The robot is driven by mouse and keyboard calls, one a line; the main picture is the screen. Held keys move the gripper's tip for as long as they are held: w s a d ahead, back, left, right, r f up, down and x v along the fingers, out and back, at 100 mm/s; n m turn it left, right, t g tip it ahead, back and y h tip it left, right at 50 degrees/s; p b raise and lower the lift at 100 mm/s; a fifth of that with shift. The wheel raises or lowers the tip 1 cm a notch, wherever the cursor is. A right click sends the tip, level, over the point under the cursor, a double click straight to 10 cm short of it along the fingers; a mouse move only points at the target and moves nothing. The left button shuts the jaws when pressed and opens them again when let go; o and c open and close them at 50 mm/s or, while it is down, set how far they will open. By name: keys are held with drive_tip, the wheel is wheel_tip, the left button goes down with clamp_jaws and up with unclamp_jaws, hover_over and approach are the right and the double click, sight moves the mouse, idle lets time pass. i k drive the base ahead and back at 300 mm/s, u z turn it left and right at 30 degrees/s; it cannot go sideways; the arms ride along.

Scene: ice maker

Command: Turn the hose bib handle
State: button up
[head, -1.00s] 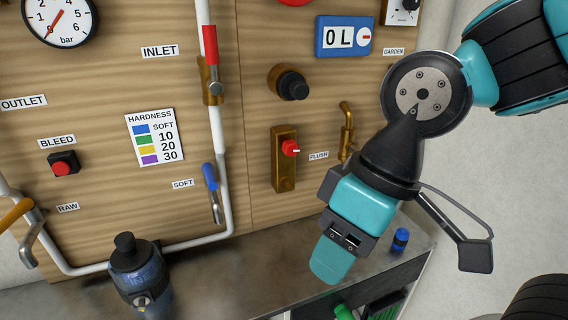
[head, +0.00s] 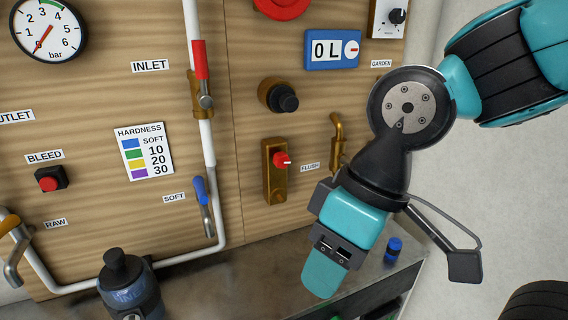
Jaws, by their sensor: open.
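A brass tap-like fitting (head: 337,132) is on the wooden panel below the GARDEN label, right of the brass flush valve. It is probably the hose bib. My arm covers its lower right side, and I cannot make out its handle. My gripper (head: 322,278) points down in front of the panel, below and left of that fitting, over the dark counter. Its teal finger pads overlap in this view, so the gap between them is hidden. It is open, with nothing seen in it.
A brass flush valve (head: 274,182) with a red knob (head: 282,160) is left of my gripper. A blue-handled SOFT valve (head: 203,195) and white piping (head: 197,60) are farther left. A dark blue bottle (head: 130,285) and a small blue cylinder (head: 394,248) stand on the counter (head: 235,275).

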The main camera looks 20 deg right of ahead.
sight(282, 159)
drive_tip(key=z, duration=2.2)
drive_tip(key=k, duration=0.75)
drive_tip(key=u, duration=2.75)
